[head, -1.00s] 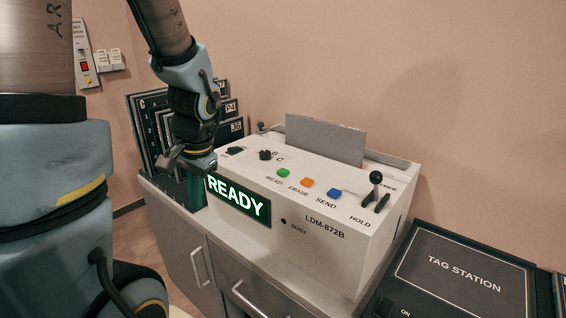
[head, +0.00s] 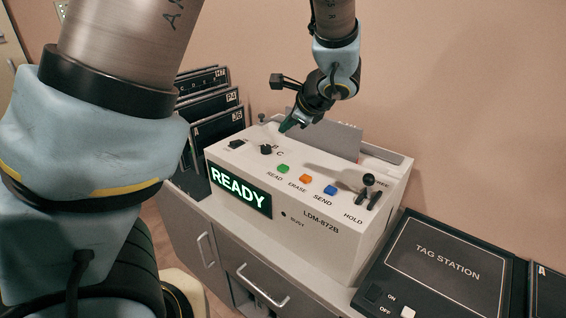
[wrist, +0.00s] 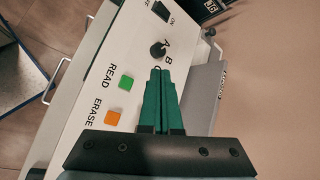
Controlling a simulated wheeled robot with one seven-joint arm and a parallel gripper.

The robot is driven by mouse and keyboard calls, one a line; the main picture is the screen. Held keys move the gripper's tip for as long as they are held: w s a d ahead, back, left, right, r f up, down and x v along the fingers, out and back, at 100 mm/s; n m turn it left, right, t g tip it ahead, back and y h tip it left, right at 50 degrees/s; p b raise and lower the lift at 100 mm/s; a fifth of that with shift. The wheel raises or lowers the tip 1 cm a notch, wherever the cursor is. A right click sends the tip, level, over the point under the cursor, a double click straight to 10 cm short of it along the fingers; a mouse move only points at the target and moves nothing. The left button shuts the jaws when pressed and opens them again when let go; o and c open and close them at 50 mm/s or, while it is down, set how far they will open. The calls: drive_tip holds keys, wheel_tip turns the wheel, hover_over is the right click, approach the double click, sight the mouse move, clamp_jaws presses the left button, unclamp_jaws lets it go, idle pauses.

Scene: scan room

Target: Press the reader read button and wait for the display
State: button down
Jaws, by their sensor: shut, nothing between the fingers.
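The reader (head: 300,215) is a white box labelled LDM-872B on a cabinet top. Its front display (head: 240,192) is lit and shows READY in pale green letters. The green READ button (head: 283,169) sits on its sloped top panel, left of the orange ERASE button (head: 306,179) and the blue SEND button (head: 330,190). In the wrist view the READ button (wrist: 126,82) lies left of my green fingertips. My gripper (head: 284,128) is shut and empty, above the back of the panel near the A-B-C knob (head: 266,149), apart from the READ button.
A lever with a black ball knob (head: 368,180) stands by HOLD at the panel's right. A grey plate (head: 335,138) stands upright in the reader's top. Dark labelled plates (head: 215,125) stand at left. The black tag station (head: 445,265) lies at right.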

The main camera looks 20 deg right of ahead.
sight(287, 168)
drive_tip(key=shift+d, duration=0.1)
idle(0.3)
wheel_tip(287, 168, down, 9)
drive_tip(key=b, duration=0.7)
drive_tip(key=shift+r+b, duration=0.1)
drive_tip(key=shift+b, duration=0.2)
idle(1.5)
drive_tip(key=shift+f+b, duration=0.45)
drive_tip(key=shift+f+b, duration=0.5)
drive_tip(key=shift+b, duration=0.05)
idle(0.6)
drive_tip(key=shift+r, duration=0.1)
drive_tip(key=shift+r+p, duration=0.75)
drive_tip(key=shift+r, duration=0.15)
drive_tip(key=shift+r+p, duration=1.95)
drive_tip(key=shift+r, duration=0.55)
